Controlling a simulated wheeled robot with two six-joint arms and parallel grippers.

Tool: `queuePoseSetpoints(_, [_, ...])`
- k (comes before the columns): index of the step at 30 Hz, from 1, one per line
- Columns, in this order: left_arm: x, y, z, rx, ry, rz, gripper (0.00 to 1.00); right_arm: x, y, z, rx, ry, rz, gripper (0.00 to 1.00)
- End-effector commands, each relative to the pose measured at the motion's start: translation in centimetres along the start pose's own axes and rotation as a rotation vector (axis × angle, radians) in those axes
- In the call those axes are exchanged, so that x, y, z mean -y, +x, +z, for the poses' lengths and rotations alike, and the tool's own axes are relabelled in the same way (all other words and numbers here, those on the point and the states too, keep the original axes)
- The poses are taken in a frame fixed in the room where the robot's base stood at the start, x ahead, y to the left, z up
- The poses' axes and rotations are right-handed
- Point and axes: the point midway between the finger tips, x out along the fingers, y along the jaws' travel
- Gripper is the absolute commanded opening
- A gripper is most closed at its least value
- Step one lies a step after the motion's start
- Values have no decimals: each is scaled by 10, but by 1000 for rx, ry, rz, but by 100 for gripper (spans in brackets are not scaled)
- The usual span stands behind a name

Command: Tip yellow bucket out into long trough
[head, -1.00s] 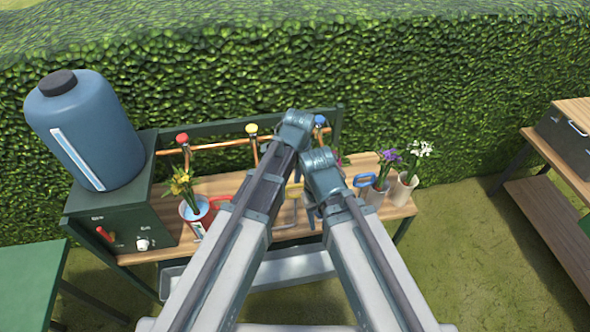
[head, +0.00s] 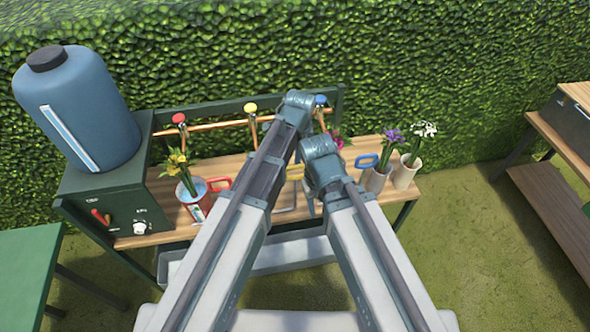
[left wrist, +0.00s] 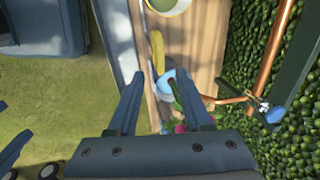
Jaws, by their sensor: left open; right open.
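A yellow handle (head: 294,172) shows between my arms in the head view; the rest of the yellow bucket is hidden there. In the left wrist view a curved yellow bar (left wrist: 157,52) lies just beyond my left fingertips, beside a light-blue round surface (left wrist: 170,84) with a green stem. The long grey trough (head: 288,256) runs low along the bench front and also shows in the left wrist view (left wrist: 126,38). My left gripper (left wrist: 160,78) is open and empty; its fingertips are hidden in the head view. My right gripper (head: 314,190) is lower, open, partly hidden.
A red bucket (head: 197,212) with yellow flowers stands left on the wooden bench. White vases (head: 405,172) with flowers stand right, by a blue handle (head: 367,160). Copper pipes with coloured taps (head: 250,108) run behind. A blue tank (head: 90,110) stands left.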

Motion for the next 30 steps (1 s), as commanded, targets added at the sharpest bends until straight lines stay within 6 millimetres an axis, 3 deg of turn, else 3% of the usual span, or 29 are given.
queuePoseSetpoints(1, [-1, 16, 0, 0, 0, 0, 49, 2, 16, -1, 0, 0, 0, 50])
queuePoseSetpoints(15, [-1, 78, 0, 0, -1, 0, 49, 7, 76, -4, 0, 2, 0, 50])
queuePoseSetpoints(27, [0, 82, 0, 0, -1, 0, 49, 8, 80, -5, 0, 2, 0, 50])
queuePoseSetpoints(30, [0, 82, 0, 0, 0, 0, 33, 8, 80, -5, 0, 2, 0, 50])
